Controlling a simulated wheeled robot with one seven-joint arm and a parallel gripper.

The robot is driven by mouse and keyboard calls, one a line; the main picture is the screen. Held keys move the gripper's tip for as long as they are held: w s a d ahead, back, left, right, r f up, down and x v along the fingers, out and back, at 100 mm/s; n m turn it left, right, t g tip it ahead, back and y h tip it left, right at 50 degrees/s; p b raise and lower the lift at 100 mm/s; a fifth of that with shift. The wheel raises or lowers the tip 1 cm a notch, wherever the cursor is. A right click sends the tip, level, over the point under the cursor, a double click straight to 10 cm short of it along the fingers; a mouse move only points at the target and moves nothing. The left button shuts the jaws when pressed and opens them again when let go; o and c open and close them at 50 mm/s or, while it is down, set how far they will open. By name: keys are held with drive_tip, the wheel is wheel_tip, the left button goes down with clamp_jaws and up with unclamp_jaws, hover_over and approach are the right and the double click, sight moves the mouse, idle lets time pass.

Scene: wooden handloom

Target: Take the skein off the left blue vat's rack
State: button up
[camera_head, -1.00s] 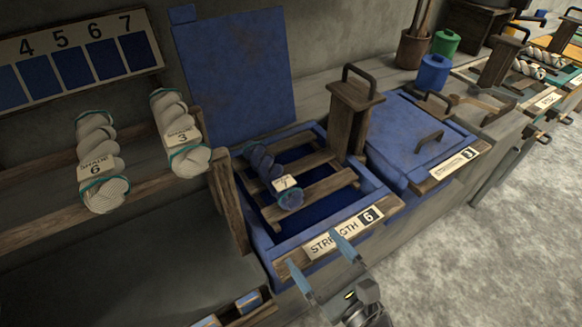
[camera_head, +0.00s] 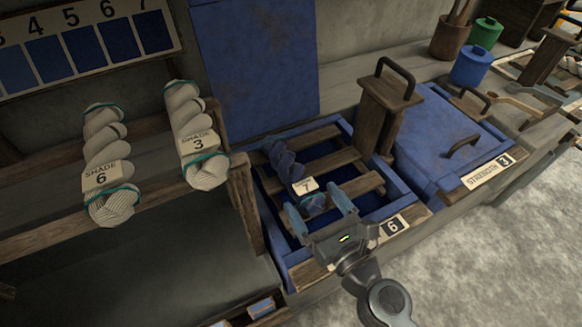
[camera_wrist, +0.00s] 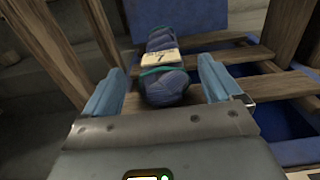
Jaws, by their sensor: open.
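The dark blue skein (camera_head: 284,160) with a tag reading 7 lies on the wooden rack (camera_head: 360,186) of the left blue vat (camera_head: 268,214). In the wrist view the skein (camera_wrist: 165,85) lies between the open fingers, with its teal tie near the close end. My gripper (camera_head: 318,206) is open at the skein's near end, and its fingers partly hide that end in the head view. The vat's strength label (camera_head: 392,226) shows 6, partly covered by my gripper.
A wooden post with a handle (camera_head: 388,105) stands at the rack's right. The vat's raised blue lid (camera_head: 255,65) is behind. Pale skeins marked 6 (camera_head: 108,165) and 3 (camera_head: 196,135) hang on the left. A closed vat (camera_head: 450,140) is to the right.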

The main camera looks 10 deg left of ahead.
sight(309, 192)
drive_tip(key=x, duration=0.4)
drive_tip(key=shift+w+r, duration=0.25)
drive_tip(key=c, duration=1.2)
drive_tip(key=shift+o, duration=0.2)
drive_tip(key=shift+r, duration=0.1)
